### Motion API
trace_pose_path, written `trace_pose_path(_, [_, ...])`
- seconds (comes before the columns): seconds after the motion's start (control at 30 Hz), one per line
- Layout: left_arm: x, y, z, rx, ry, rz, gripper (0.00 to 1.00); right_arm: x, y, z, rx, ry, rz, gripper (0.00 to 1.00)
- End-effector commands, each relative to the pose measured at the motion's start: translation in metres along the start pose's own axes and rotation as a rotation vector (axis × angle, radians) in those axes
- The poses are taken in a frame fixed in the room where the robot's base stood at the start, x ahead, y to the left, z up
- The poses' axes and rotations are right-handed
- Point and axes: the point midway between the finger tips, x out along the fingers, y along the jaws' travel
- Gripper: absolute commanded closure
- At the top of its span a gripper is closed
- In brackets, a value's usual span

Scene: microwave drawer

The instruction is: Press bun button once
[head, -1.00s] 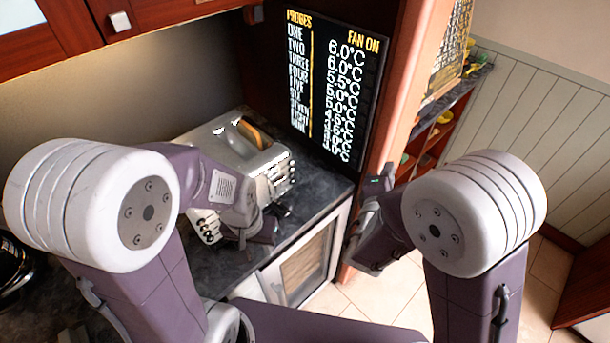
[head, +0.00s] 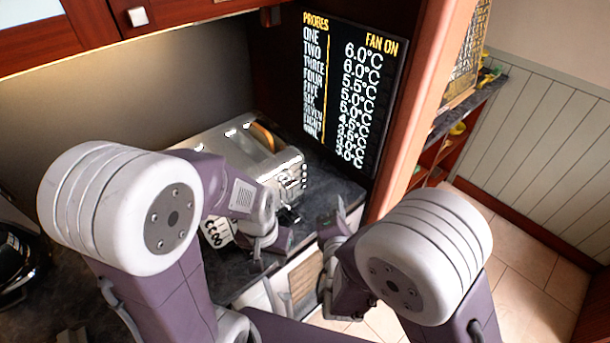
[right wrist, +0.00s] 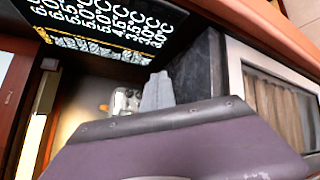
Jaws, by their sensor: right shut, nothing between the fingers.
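The silver toaster (head: 226,146) stands on the dark counter with a slice of bread (head: 263,138) showing in its slot. Its front controls are small, and I cannot make out the bun button. In the right wrist view a small part of the toaster (right wrist: 121,101) shows behind my fingers. My left gripper (head: 272,248) is in front of the toaster's lower front; its fingers are unclear. My right gripper (head: 334,214) is to the right of the toaster, apart from it. Its fingers (right wrist: 158,90) are together and empty in the right wrist view.
A black probe display (head: 352,90) hangs behind and right of the toaster. A wooden post (head: 425,90) rises beside it. The dark counter (head: 335,185) is bare right of the toaster, above a white-framed cabinet front. A dark pot-like object is at far left.

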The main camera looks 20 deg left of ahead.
Motion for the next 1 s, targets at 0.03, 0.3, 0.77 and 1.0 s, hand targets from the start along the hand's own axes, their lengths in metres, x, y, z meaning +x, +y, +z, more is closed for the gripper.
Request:
trace_pose_path(0.03, [0.003, 0.000, 0.000, 0.000, 0.000, 0.000, 0.66, 0.003, 0.001, -0.002, 0.001, -0.001, 0.002, 1.00])
trace_pose_path(0.3, [0.000, 0.000, 0.000, 0.000, 0.000, 0.000, 0.66, 0.029, 0.024, -0.019, 0.000, 0.000, 0.000, 1.00])
trace_pose_path(0.77, [0.001, 0.000, 0.000, 0.000, 0.000, 0.000, 0.66, 0.059, 0.042, -0.042, 0.000, -0.001, 0.000, 1.00])
trace_pose_path(1.0, [0.001, 0.000, 0.000, 0.000, 0.000, 0.000, 0.66, 0.059, 0.043, -0.043, 0.000, 0.000, 0.000, 1.00])
